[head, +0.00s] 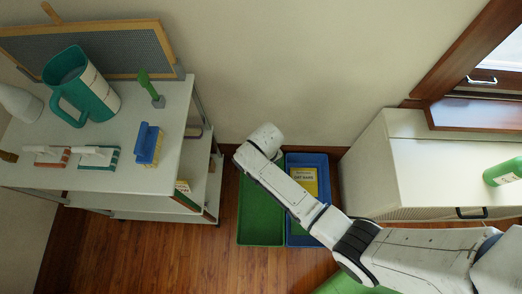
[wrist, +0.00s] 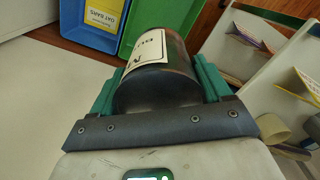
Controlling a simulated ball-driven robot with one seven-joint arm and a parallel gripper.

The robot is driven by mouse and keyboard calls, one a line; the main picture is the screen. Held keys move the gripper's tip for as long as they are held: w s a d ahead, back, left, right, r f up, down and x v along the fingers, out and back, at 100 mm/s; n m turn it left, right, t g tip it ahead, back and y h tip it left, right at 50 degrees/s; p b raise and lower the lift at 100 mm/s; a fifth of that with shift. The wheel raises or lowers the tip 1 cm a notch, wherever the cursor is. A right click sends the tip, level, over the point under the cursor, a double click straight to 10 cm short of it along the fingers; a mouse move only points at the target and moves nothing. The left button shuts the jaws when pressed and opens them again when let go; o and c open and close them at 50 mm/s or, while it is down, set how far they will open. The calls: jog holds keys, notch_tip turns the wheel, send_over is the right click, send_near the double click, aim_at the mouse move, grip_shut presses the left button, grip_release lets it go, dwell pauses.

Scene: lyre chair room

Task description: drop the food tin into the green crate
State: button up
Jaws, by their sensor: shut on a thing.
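The food tin (wrist: 160,55) is a dark cylinder with a pale label, seen in the wrist view. My gripper (wrist: 158,84) is shut on it, with a green finger on each side. The green crate (head: 260,222) stands on the wooden floor in the head view, its upper part covered by my arm. It also shows beyond the tin in the wrist view (wrist: 141,20). In the head view my gripper and the tin are hidden behind my arm, so the tin's height above the crate cannot be told.
A blue crate (head: 299,238) with a yellow packet (head: 304,180) stands right beside the green crate. A shelf unit (head: 150,185) with a jug (head: 85,88) and brushes stands left. A white cabinet (head: 425,160) stands right. Bare floor lies in front of the shelves.

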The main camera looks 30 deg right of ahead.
notch_tip(320, 180, down, 36)
jog(key=b, duration=3.5)
jog(key=shift+s+m, duration=0.4)
jog(key=o, duration=1)
notch_tip(320, 180, up, 11)
jog(key=p, duration=0.6)
jog(key=shift+f, duration=0.15)
